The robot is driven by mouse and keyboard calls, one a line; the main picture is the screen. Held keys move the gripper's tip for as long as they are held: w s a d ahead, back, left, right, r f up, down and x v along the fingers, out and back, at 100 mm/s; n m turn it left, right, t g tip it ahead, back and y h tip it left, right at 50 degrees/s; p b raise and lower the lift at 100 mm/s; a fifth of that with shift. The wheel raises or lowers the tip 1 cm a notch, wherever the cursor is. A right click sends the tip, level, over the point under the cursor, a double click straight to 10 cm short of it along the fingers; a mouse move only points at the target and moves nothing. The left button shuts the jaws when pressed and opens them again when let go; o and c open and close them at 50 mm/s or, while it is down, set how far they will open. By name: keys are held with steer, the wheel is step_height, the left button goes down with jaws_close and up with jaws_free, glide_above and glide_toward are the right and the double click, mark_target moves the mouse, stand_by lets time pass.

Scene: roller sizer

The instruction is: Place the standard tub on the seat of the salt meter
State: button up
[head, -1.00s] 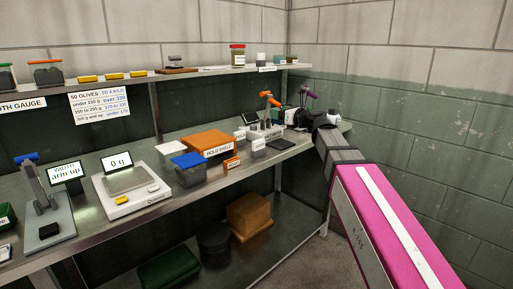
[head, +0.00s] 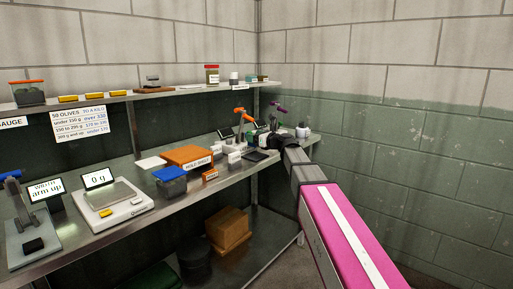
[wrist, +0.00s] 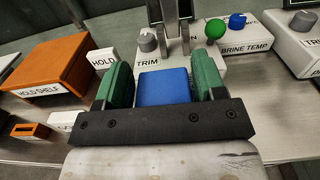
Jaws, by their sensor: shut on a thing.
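My gripper (wrist: 164,90) is shut on a blue-topped tub (wrist: 163,86). In the wrist view its blue top fills the space between the green finger pads; its sides are hidden. In the head view my gripper (head: 262,139) is small and dark at the bench's far right end, and the held tub cannot be made out there. Just ahead in the wrist view is a pale instrument (wrist: 206,64) marked TRIM, with a grey knob and two upright metal posts. Its name and seat cannot be seen, so I cannot tell for sure that it is the salt meter.
A BRINE TEMP box (wrist: 243,38) stands to the right. Another blue-lidded tub (head: 171,183) and a scale reading 0 g (head: 118,205) are on the bench. An upper shelf (head: 140,98) runs above.

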steer(key=shift+w+d+f, duration=0.45)
steer(key=shift+w+f, duration=0.2)
steer(key=shift+w, duration=0.05)
steer(key=shift+f, duration=1.85)
steer(key=o, duration=1)
steer(key=shift+f, duration=0.15)
